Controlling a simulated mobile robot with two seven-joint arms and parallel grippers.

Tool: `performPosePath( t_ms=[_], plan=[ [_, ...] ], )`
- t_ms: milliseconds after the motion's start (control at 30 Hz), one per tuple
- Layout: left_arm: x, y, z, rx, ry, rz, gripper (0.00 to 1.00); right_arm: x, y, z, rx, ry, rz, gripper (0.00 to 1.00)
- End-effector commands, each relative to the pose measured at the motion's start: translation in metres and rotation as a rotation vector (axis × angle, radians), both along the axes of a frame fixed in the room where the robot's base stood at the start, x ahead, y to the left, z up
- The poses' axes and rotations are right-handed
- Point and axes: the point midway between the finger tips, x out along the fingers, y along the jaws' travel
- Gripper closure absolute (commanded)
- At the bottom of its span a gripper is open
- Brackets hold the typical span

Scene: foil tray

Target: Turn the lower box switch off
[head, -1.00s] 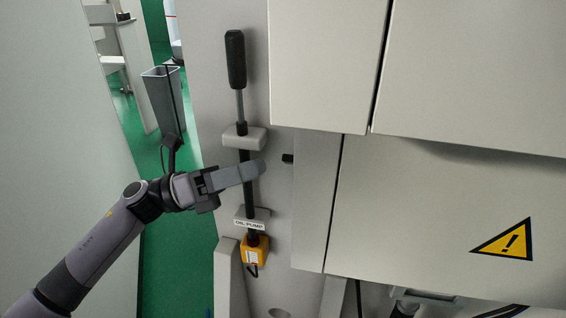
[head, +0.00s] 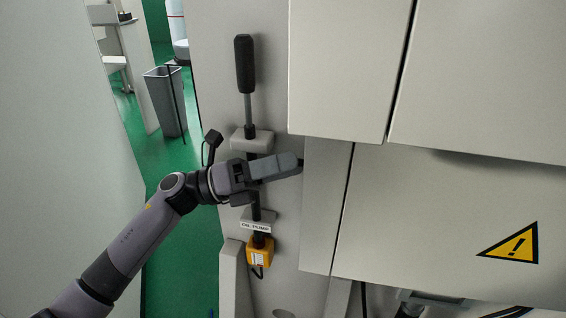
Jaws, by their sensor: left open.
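The lower box (head: 430,220) is a light grey cabinet with a yellow warning triangle, on the right in the head view. A small dark piece, which looks like the switch (head: 300,162), shows at its left side, mostly hidden behind my fingers. My left gripper (head: 290,164) reaches in from the left, in front of the black lever rod, with its fingertips at the box's left edge. The fingers are seen edge-on and overlap, and nothing is seen held in them. I cannot tell whether they touch the switch. My right gripper is out of view.
A lever with a black handle (head: 245,64) stands upright behind my gripper, in grey brackets. A yellow block (head: 259,251) hangs at its foot. Upper cabinets (head: 340,70) overhang on the right. A grey bin (head: 165,101) stands on the green floor at left.

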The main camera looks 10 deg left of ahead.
Motion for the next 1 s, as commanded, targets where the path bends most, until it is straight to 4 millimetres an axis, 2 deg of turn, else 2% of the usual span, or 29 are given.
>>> performPosePath(
  t_ms=[200,233,400,667,1000],
  plan=[
    [0.0,-0.001,0.0,0.0,0.0,0.0,0.4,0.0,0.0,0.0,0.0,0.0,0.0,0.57],
    [0.0,-0.001,0.0,0.0,0.0,0.0,0.44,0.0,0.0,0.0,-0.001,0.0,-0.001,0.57],
    [0.0,-0.001,0.0,0.0,-0.001,0.0,0.97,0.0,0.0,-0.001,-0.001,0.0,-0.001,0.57],
    [0.0,0.0,0.001,0.001,0.016,0.0,0.96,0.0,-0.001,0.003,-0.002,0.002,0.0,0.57],
    [-0.001,0.0,0.008,0.002,0.193,0.0,0.96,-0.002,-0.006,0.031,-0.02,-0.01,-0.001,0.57]
  ],
)
